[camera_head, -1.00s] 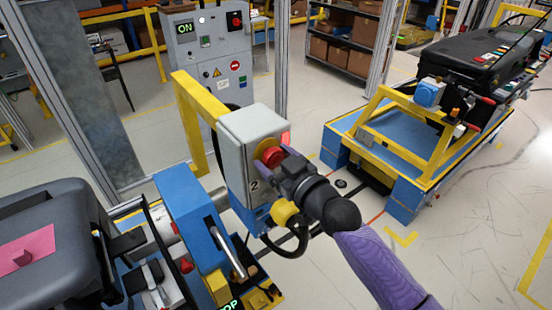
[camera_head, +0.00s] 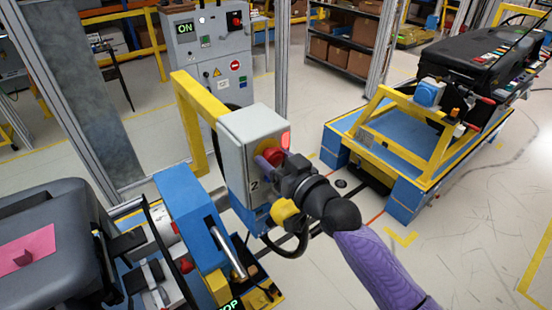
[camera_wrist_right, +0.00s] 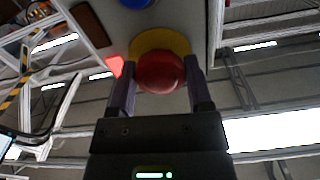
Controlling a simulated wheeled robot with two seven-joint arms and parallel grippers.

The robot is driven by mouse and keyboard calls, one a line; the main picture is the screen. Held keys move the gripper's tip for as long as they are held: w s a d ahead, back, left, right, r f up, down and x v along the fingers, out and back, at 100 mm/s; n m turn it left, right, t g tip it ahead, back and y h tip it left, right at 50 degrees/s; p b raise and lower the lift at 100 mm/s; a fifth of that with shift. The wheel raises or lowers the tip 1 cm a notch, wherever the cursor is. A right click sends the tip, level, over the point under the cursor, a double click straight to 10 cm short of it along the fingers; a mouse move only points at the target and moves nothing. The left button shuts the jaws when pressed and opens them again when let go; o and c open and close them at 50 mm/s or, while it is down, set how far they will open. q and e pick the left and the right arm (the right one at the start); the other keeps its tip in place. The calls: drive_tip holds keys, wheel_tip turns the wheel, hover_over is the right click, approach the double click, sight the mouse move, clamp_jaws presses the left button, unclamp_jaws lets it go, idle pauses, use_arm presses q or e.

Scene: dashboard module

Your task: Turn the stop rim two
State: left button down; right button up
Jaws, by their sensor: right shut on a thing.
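The red stop rim (camera_head: 266,154) sits on the front of a grey box (camera_head: 249,122) marked "2", which hangs by a yellow post. My right gripper (camera_head: 271,156) comes in from the lower right and is shut on the rim. In the right wrist view the round red rim (camera_wrist_right: 160,72) lies between the two purple fingers of my right gripper (camera_wrist_right: 160,80), with a yellow disc (camera_wrist_right: 160,42) behind it. A red light glows beside it on the box. The far side of the rim is hidden. My left gripper is not in view.
A yellow post (camera_head: 196,120) stands left of the box, and a black cable (camera_head: 290,250) loops below it. A blue fixture (camera_head: 195,220) and a dark dashboard module (camera_head: 50,225) are at the left. A blue and yellow cart (camera_head: 400,150) stands at the right.

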drive_tip(key=shift+m, duration=1.6)
drive_tip(key=o, duration=1.3)
drive_tip(key=v, duration=1)
